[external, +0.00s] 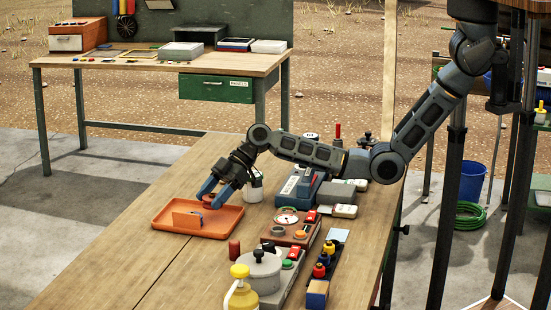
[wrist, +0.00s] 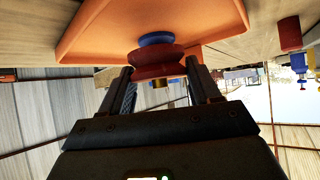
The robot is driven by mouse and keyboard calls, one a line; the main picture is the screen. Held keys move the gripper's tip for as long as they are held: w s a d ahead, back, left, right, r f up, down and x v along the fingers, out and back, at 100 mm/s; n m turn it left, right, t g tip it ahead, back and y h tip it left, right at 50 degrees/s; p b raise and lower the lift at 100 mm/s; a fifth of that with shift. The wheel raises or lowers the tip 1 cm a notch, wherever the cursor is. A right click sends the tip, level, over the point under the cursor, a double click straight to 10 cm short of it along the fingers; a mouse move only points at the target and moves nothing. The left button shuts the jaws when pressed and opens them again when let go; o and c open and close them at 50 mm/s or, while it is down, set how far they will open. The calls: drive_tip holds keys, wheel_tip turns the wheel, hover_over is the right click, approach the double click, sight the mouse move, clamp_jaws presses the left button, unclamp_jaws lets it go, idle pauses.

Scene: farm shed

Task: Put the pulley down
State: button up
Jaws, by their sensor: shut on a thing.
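The pulley (external: 212,202) is a small red-brown grooved wheel. My gripper (external: 215,192) is shut on it, with its blue fingertips pointing down over the back right part of an orange tray (external: 162,225). In the wrist view the pulley (wrist: 158,67) sits between the two fingers, with a blue round part beyond it and a brass-coloured piece below it. The tray (wrist: 100,28) fills the top of that view. I cannot tell whether the pulley touches the tray floor. A small upright plate (external: 187,220) stands in the tray near the pulley.
Right of the tray are a white jar (external: 253,187), a dial scale (external: 288,222) and a blue-grey device (external: 298,187). A grey pot (external: 259,272), a yellow bottle (external: 242,292) and a dark red cylinder (external: 234,249) stand nearer. The wooden bench (external: 110,262) is clear in front of the tray.

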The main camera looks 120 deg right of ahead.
drive_tip(key=shift+f, duration=1.75)
drive_tip(key=shift+f, duration=0.1)
drive_tip(key=o, duration=1.1)
drive_tip(key=shift+r+p, duration=0.25)
drive_tip(key=shift+p, duration=0.05)
drive_tip(key=p+v, duration=0.3)
drive_tip(key=shift+s+r, duration=0.1)
drive_tip(key=shift+r, duration=0.15)
wheel_tip(320, 180, up, 4)
drive_tip(key=shift+r+p, duration=0.2)
drive_tip(key=shift+p, duration=0.7)
drive_tip(key=shift+r, duration=0.9)
